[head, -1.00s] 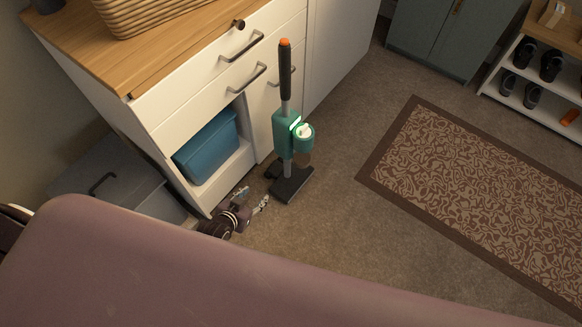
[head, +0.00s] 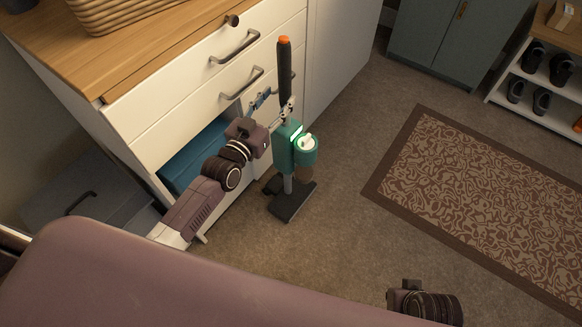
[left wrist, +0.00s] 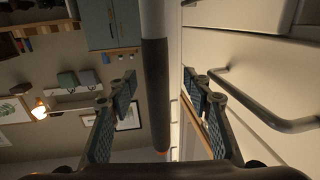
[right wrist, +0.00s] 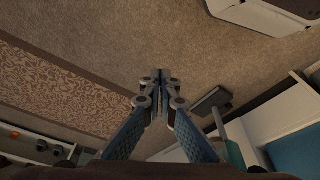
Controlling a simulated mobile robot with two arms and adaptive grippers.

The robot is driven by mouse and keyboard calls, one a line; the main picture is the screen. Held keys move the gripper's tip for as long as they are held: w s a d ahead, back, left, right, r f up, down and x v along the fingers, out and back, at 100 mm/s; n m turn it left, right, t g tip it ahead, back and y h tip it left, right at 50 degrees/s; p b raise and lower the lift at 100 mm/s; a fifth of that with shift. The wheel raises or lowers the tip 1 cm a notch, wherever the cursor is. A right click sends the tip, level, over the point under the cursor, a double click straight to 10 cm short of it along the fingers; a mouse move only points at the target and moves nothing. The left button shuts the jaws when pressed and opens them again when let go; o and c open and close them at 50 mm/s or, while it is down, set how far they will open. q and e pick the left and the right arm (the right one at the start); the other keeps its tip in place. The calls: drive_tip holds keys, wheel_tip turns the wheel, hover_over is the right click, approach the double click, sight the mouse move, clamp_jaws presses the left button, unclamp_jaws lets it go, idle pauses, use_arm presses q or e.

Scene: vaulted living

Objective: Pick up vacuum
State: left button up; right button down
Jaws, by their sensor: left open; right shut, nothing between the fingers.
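The vacuum (head: 290,150) stands upright on the floor in front of the white cabinet, with a teal body, a dark handle with an orange tip and a flat dark floor head. My left gripper (head: 278,108) is open at the upper part of the vacuum, just above the teal body. In the left wrist view the vacuum's handle (left wrist: 155,90) runs between the open fingers (left wrist: 160,90); I cannot tell whether either finger touches it. My right gripper (right wrist: 160,75) is shut and empty. The vacuum's floor head (right wrist: 212,100) shows beyond it in the right wrist view.
The white cabinet (head: 150,130) with bar handles is close behind and left of the vacuum. A blue bin (head: 190,160) sits in its open shelf. A patterned rug (head: 480,190) lies to the right, with bare carpet between.

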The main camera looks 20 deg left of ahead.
sight(281, 95)
use_arm(q)
drive_tip(key=w, duration=0.2)
drive_tip(key=w+d, duration=0.1)
drive_tip(key=shift+w+d+f+b, duration=0.1)
drive_tip(key=shift+f+b, duration=0.15)
drive_tip(key=shift+b, duration=0.15)
drive_tip(key=shift+w, duration=0.35)
use_arm(e)
drive_tip(key=v, duration=0.4)
drive_tip(key=shift+w, duration=0.4)
use_arm(q)
drive_tip(key=shift+c, duration=0.6)
drive_tip(key=shift+c, duration=1.4)
drive_tip(key=c, duration=0.7)
drive_tip(key=shift+w+r, duration=0.1)
drive_tip(key=shift+r, duration=0.35)
clamp_jaws()
use_arm(e)
drive_tip(key=shift+w+f, duration=0.15)
drive_tip(key=shift+w, duration=0.2)
